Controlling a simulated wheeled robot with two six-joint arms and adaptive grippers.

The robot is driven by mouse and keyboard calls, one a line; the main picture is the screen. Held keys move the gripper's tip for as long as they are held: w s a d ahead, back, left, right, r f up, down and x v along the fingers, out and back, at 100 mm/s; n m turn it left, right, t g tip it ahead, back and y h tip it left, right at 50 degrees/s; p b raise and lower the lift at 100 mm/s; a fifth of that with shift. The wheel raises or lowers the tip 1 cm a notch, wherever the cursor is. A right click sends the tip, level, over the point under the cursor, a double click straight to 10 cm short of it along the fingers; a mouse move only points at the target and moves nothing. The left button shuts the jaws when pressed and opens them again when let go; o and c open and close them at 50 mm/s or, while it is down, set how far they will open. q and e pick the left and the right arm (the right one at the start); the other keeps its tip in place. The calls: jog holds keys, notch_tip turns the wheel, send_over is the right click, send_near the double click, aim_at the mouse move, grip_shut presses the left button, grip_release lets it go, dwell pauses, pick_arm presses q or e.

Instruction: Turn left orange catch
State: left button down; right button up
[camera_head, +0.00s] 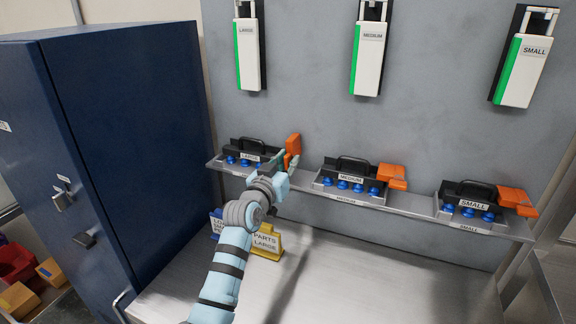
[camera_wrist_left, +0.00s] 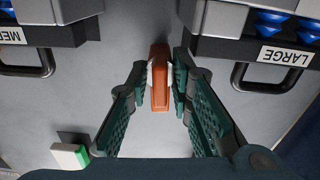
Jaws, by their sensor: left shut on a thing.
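The left orange catch (camera_head: 293,144) is at the right end of the tray labelled LARGE (camera_head: 232,165) on the shelf. It stands upright, while the other two catches lie out to the right. My left gripper (camera_head: 284,165) is shut on this catch. In the left wrist view the catch (camera_wrist_left: 160,98) sits between my left gripper's fingertips (camera_wrist_left: 160,76), with pale pads on both sides. My right gripper is not in view.
Trays labelled MEDIUM (camera_head: 322,183) and SMALL (camera_head: 449,207) stand further right, with orange catches (camera_head: 392,176) and (camera_head: 516,200). A yellow PARTS LARGE sign (camera_head: 266,241) stands on the bench below. A blue cabinet (camera_head: 120,150) is at left. The bench's right side is clear.

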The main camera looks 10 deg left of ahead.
pick_arm(q)
jog(key=shift+m, duration=0.6)
jog(key=c, duration=1.7)
grip_release()
jog(key=s, duration=0.4)
jog(key=s+a, duration=0.1)
jog(key=s, duration=0.3)
jog(key=s+a, duration=0.1)
jog(key=s, duration=0.3)
jog(key=shift+a, duration=0.15)
jog(key=shift+w+f, duration=0.1)
jog(key=shift+w, duration=0.05)
